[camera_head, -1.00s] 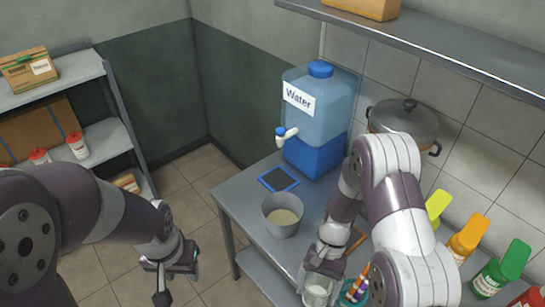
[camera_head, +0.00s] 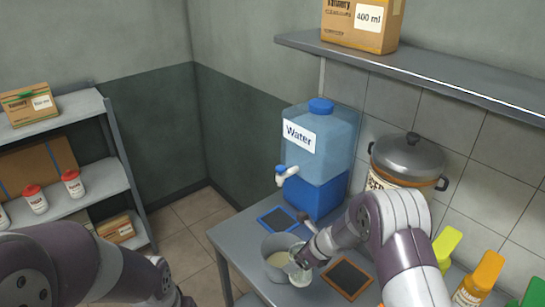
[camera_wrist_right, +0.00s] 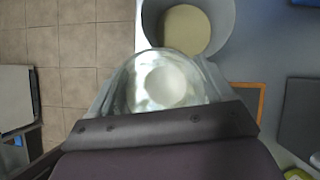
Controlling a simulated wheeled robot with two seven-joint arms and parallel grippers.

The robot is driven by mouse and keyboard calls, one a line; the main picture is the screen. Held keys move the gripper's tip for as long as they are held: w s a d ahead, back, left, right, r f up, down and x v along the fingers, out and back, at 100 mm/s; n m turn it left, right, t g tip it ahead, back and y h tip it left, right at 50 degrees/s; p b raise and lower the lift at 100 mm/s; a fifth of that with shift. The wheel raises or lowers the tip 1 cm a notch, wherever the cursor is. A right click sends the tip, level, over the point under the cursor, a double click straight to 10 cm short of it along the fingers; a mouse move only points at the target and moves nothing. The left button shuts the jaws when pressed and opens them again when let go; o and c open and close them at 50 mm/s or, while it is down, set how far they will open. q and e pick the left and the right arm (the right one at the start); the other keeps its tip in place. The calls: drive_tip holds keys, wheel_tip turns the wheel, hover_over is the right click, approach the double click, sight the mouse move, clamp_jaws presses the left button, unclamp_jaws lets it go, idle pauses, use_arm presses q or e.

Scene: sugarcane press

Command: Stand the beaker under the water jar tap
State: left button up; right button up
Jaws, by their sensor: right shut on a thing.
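The clear glass beaker (camera_head: 299,277) is in my right gripper (camera_head: 302,258), low over the table beside the grey pot. In the right wrist view the beaker (camera_wrist_right: 160,84) sits between the fingers, its round bottom visible and apparently empty. The water jar (camera_head: 325,135) is blue, with a white "Water" label, on a blue stand (camera_head: 316,194) at the table's back. Its white tap (camera_head: 287,176) with a blue knob points left, above a blue-edged dark mat (camera_head: 277,220). The mat looks bare. My left arm is at the bottom left, its fingers cut off by the frame.
The grey pot (camera_head: 270,243) with pale contents stands between the beaker and the mat; it also shows in the right wrist view (camera_wrist_right: 220,30). A wood-framed dark board (camera_head: 347,279) lies right of the beaker. A lidded cooking pot (camera_head: 407,162) and several colored bottles (camera_head: 478,278) line the wall.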

drive_tip(key=w+d+m+t+h, duration=0.1)
drive_tip(key=d+m+h, duration=0.85)
drive_tip(key=m, duration=0.85)
drive_tip(key=s+d+m+g+h, duration=0.1)
drive_tip(key=s+d+m+g, duration=0.1)
drive_tip(key=s+m+g, duration=0.7)
drive_tip(key=s+m, duration=0.7)
drive_tip(key=m, duration=0.1)
drive_tip(key=shift+s+r, duration=0.2)
drive_tip(key=shift+s, duration=0.05)
drive_tip(key=shift+a, duration=0.1)
